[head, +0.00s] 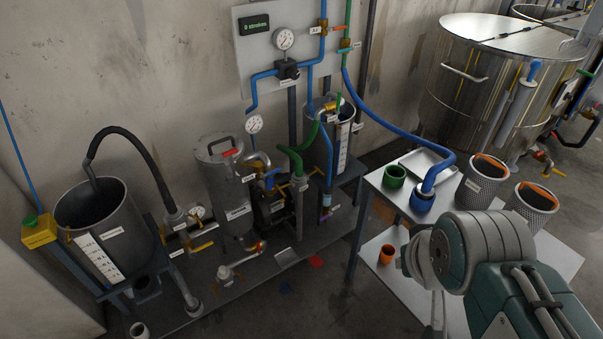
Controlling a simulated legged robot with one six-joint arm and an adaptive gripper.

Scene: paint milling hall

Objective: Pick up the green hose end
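A short green hose (304,146) curves among the pump fittings on the low skid in the middle of the head view. It runs beside the grey tank with the white scale, and its lower part reaches an upright pale pipe. I cannot tell which part is a free end. A green cup-shaped piece (394,176) stands on the side table, behind and left of a blue cup-shaped piece (422,201) that the blue hose runs into. My arm comes in from the lower right, over the table. My gripper's fingers do not show.
The side table (384,189) also bears a white tray (428,165) and two mesh baskets (483,178) with orange rims. An orange cup (386,254) is on its lower shelf. A large steel vat (490,85) stands behind. The blue hose (385,122) hangs across to the table.

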